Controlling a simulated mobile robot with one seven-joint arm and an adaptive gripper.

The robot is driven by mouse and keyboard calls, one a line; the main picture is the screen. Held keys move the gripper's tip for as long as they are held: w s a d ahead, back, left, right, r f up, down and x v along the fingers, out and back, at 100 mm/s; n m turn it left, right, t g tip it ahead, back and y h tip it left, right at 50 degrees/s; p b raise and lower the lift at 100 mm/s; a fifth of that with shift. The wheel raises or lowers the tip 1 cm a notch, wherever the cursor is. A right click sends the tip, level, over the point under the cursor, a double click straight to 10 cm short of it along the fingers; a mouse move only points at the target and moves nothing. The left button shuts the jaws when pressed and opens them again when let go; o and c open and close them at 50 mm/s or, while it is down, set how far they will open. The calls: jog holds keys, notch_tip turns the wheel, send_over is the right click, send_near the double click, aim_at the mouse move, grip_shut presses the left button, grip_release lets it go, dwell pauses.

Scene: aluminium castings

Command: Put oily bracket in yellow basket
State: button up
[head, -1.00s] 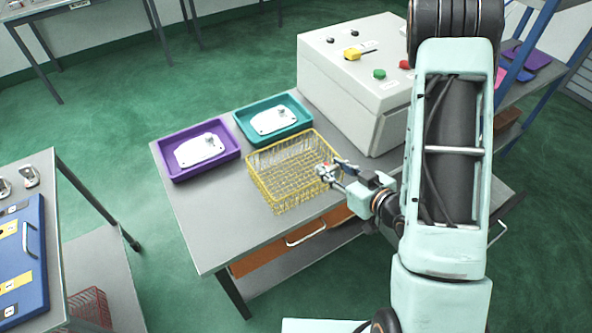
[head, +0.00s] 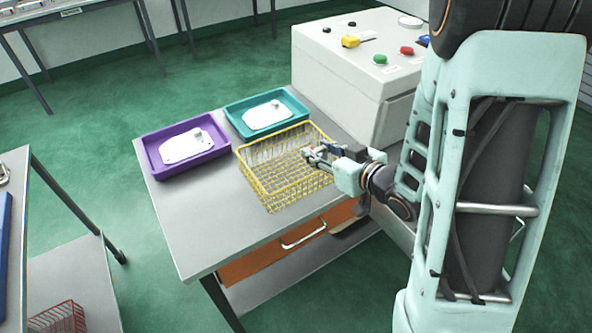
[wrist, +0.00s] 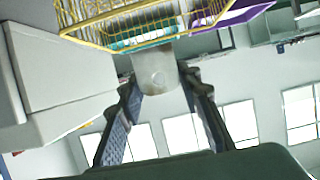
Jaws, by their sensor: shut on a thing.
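The yellow wire basket (head: 262,189) stands on the grey table in front of the control box, and its interior looks empty in the head view. My gripper (head: 311,154) is at the basket's right side, by its right rim. In the wrist view my gripper (wrist: 158,82) is shut on a pale grey metal bracket (wrist: 156,76), which has a rounded end with a round feature. The basket (wrist: 100,32) shows beyond the bracket there. I cannot tell whether the bracket touches the wire, and no oil is discernible on it.
A purple tray (head: 152,157) and a teal tray (head: 233,119) stand left of and behind the basket, each holding a pale casting. The grey control box (head: 335,75) with buttons stands close behind my gripper. The table's front left is clear.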

jog(key=x, duration=0.4)
jog(key=shift+s+a+f, duration=0.1)
jog(key=shift+a+f, duration=0.05)
jog(key=shift+a, duration=0.1)
jog(key=w+a+f+b, duration=0.1)
jog(key=f+b, duration=0.1)
jog(key=f, duration=0.1)
jog(key=w+a+f+b, duration=0.1)
jog(key=w+f+b, duration=0.1)
jog(key=w+a+f+b, duration=0.1)
jog(key=f+b, duration=0.1)
jog(key=f, duration=0.1)
jog(key=shift+w+a+f, duration=0.25)
jog(key=shift+w+f, duration=0.05)
jog(key=shift+f, duration=0.2)
